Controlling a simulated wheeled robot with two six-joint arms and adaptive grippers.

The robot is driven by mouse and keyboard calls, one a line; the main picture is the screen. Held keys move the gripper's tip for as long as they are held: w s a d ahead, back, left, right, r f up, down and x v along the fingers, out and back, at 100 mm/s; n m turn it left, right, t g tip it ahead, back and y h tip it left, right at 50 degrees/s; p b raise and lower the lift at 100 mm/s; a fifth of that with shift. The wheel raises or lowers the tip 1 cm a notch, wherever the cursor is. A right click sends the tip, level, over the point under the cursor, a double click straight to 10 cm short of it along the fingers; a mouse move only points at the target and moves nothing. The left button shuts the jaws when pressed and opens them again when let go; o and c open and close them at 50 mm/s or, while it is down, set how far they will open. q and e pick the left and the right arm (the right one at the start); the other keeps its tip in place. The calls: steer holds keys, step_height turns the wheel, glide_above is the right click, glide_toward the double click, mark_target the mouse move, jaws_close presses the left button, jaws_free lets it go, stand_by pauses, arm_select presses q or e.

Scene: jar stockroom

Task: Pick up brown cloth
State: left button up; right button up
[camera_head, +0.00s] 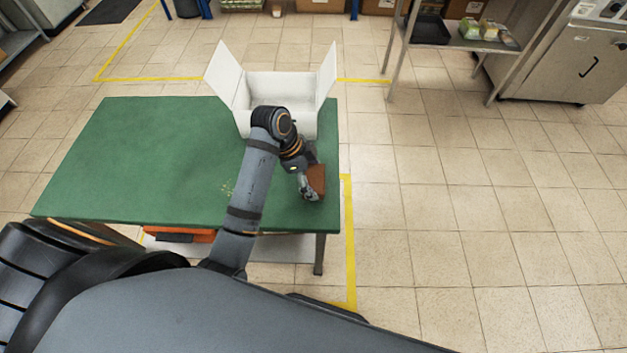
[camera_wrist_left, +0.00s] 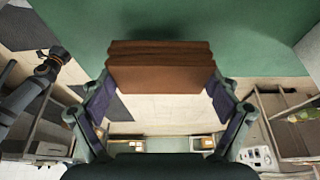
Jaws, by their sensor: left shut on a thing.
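The brown cloth (camera_head: 318,180) is a folded stack near the right edge of the green table (camera_head: 140,160). In the left wrist view the cloth (camera_wrist_left: 160,66) spans the gap between my fingers, with its folded layers showing. My left gripper (camera_head: 308,190) is shut on the cloth; it also shows in the left wrist view (camera_wrist_left: 160,98). Whether the cloth touches the table top is hard to tell. My right gripper is not in view.
An open white box (camera_head: 280,90) with raised flaps stands at the table's back right, behind my left arm. The left part of the table is clear. An orange item (camera_head: 180,234) is below the table. A metal shelf (camera_head: 455,38) stands at the back right.

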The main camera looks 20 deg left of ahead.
arm_select(q)
steer(key=s+r+p, duration=0.1)
steer(key=r, duration=0.1)
steer(key=s+r+p, duration=0.2)
steer(key=r, duration=0.1)
steer(key=s+r+p, duration=0.1)
steer(key=r+p, duration=0.1)
steer(key=r, duration=0.1)
steer(key=shift+s+a+r, duration=0.15)
steer(key=shift+s+a, duration=0.2)
steer(key=s+a+r, duration=0.1)
steer(key=s+r, duration=0.1)
steer(key=s, duration=0.7)
steer(key=shift+a+r, duration=0.15)
steer(key=shift+r, duration=0.2)
steer(key=shift+s, duration=0.1)
